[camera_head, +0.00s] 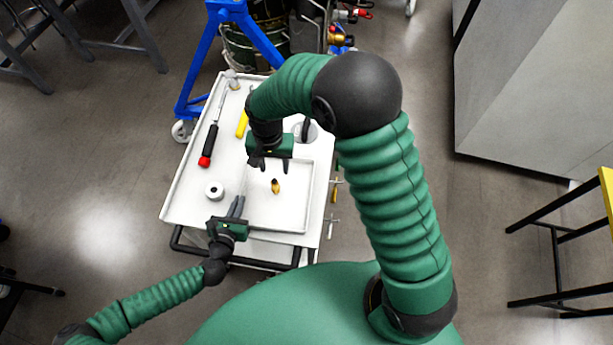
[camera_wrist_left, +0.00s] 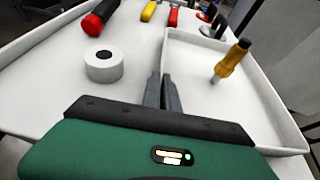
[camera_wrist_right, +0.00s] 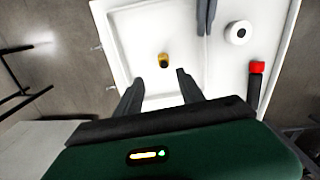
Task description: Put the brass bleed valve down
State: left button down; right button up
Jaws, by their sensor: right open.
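The brass bleed valve (camera_head: 276,186) stands in the shallow white tray (camera_head: 306,205) on the cart top. In the left wrist view the valve (camera_wrist_left: 231,62) looks upright, with a dark top end. My right gripper (camera_head: 273,168) is open and empty above the tray, just beyond the valve. In the right wrist view the valve (camera_wrist_right: 163,60) shows ahead of the open fingers, apart from them. My left gripper (camera_head: 238,201) is shut and empty, its fingers together at the tray's near left edge. They also show in the left wrist view (camera_wrist_left: 163,80).
A white tape roll (camera_head: 214,190) lies left of the tray. A red-and-black-handled tool (camera_head: 208,146) and a yellow-handled tool (camera_head: 242,124) lie farther back on the cart. A blue stand (camera_head: 207,60) rises behind the cart.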

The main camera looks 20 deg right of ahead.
pick_arm(q)
jog(key=shift+f, duration=0.1)
jog(key=shift+s, duration=0.1)
jog(key=c, duration=2.1)
grip_release()
jog(key=o, duration=0.5)
jog(key=shift+o, duration=0.2)
pick_arm(e)
jog(key=s+d+r+n+t, duration=0.1)
jog(key=s+d+r+n, duration=0.2)
jog(key=s, duration=0.4)
jog(key=s+d+r+n+t, duration=0.1)
jog(key=s+d+r+n, duration=0.1)
jog(key=s+d, duration=0.3)
jog(key=shift+s+d+r+n, duration=0.25)
jog(key=shift+s+r+n, duration=0.15)
jog(key=shift+s+r, duration=0.5)
jog(key=shift+s+f, duration=0.1)
jog(key=shift+f, duration=0.1)
